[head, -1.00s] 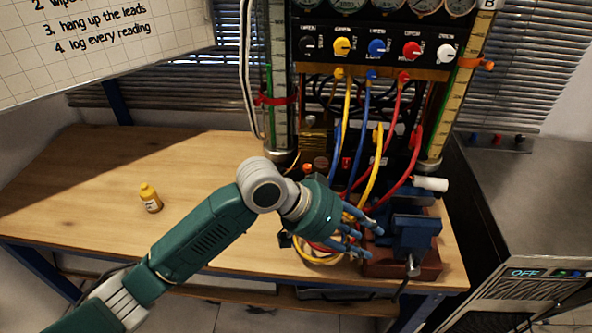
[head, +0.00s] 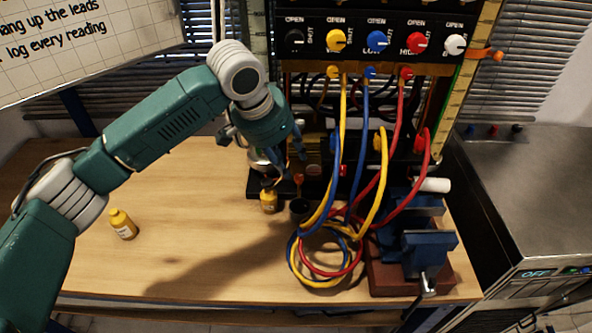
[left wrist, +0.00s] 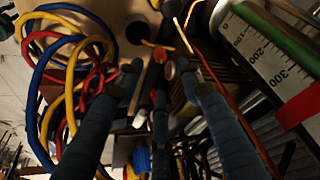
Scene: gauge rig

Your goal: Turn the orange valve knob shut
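The panel (head: 390,22) has a row of black, yellow, blue (head: 377,41), red (head: 416,43) and white knobs marked OPEN and SHUT; none looks plainly orange. A small orange piece (head: 298,179) shows low by the left column's foot; I cannot tell whether it is the valve knob. A round orange-red end (left wrist: 170,70) shows just ahead of the fingertips in the left wrist view. My left gripper (head: 277,160) points down beside the left column's foot. Its fingers (left wrist: 160,88) are spread and empty. My right gripper is in no view.
Looped yellow, blue and red leads (head: 325,262) lie right of the hand. A blue vise (head: 425,245) stands farther right. A yellow bottle (head: 269,200) and black cup (head: 300,210) are below the hand.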

